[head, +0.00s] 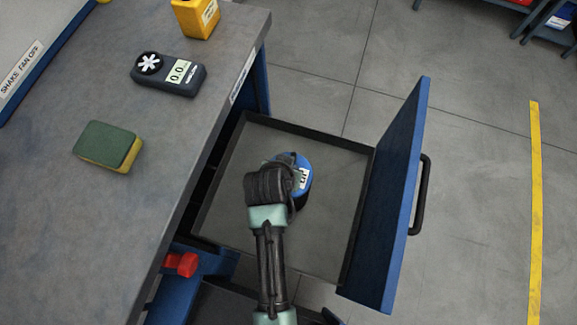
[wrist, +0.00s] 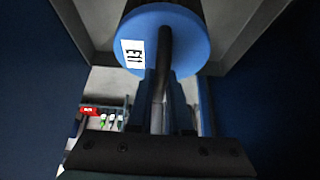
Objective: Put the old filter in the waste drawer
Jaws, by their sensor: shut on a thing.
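The old filter (head: 305,183) is a dark cylinder with a blue round end and a white label. In the wrist view its blue end (wrist: 190,45) fills the top middle, with a dark bar handle across it. My gripper (head: 288,172) is shut on that handle, covering the filter's left side in the head view. The waste drawer (head: 338,205) is pulled out, with a blue front and a bare grey floor. The filter is over the middle of the drawer, within its outline. I cannot tell whether it touches the floor.
The grey bench top (head: 60,220) lies left of the drawer. On it are a green and yellow sponge (head: 108,146), a dark fan meter (head: 168,75) and a yellow device (head: 196,15). A red knob (head: 181,264) sits below. Open floor lies right of the drawer handle (head: 421,195).

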